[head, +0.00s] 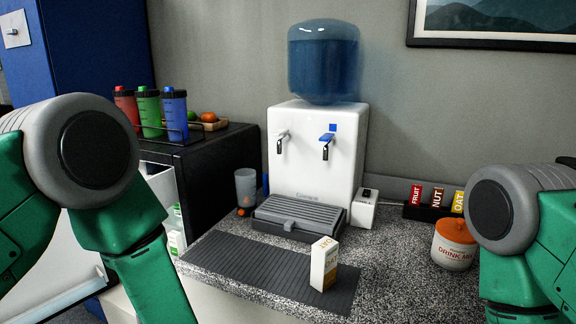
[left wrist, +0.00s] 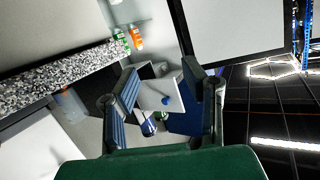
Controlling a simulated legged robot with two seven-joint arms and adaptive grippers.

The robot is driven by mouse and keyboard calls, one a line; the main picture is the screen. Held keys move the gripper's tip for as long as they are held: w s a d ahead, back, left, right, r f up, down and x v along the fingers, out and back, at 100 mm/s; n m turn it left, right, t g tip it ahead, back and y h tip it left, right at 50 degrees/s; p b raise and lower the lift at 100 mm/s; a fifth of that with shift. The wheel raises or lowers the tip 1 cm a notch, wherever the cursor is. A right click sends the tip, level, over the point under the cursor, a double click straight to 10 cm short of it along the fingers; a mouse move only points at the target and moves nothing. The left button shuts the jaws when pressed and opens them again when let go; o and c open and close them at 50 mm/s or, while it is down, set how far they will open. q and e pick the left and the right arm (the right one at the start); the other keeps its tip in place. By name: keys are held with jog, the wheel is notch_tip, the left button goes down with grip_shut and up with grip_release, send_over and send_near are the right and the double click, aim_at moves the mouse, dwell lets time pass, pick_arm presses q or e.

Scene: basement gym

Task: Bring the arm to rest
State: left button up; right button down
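My left arm (head: 135,235) comes in from the left of the head view, bends at a grey joint and runs down out of the bottom edge; its gripper is hidden there. In the left wrist view my left gripper (left wrist: 162,82) has its two blue-padded fingers apart, with nothing visibly held between them. A white surface with a blue dot shows beyond the gap. My right arm (head: 512,270) stands at the right edge of the head view. Its gripper is out of view.
A speckled counter (head: 400,270) holds a water dispenser (head: 313,150), a dark ribbed mat (head: 215,255), a small carton (head: 323,264) and a drink-mix jar (head: 453,250). Bottles (head: 148,110) stand on a black cabinet (head: 215,165) close beyond my left arm.

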pick_arm(q)
jog(key=s+f+m+g+h, duration=0.1)
jog(key=s+f+m+h, duration=0.3)
jog(key=f, duration=0.5)
jog(key=s+f+m+g+h, duration=0.1)
jog(key=s+f+g, duration=0.4)
jog(key=s, duration=0.9)
jog(key=s+a+f+m+g+h, duration=0.1)
jog(key=s+f+g+h, duration=0.3)
jog(key=s, duration=1)
jog(key=shift+a+f+m+g+h+b, duration=0.3)
jog(key=shift+f+m+g+b, duration=0.1)
jog(key=shift+f+m, duration=0.1)
jog(key=shift+w, duration=0.2)
jog(key=shift+r, duration=0.1)
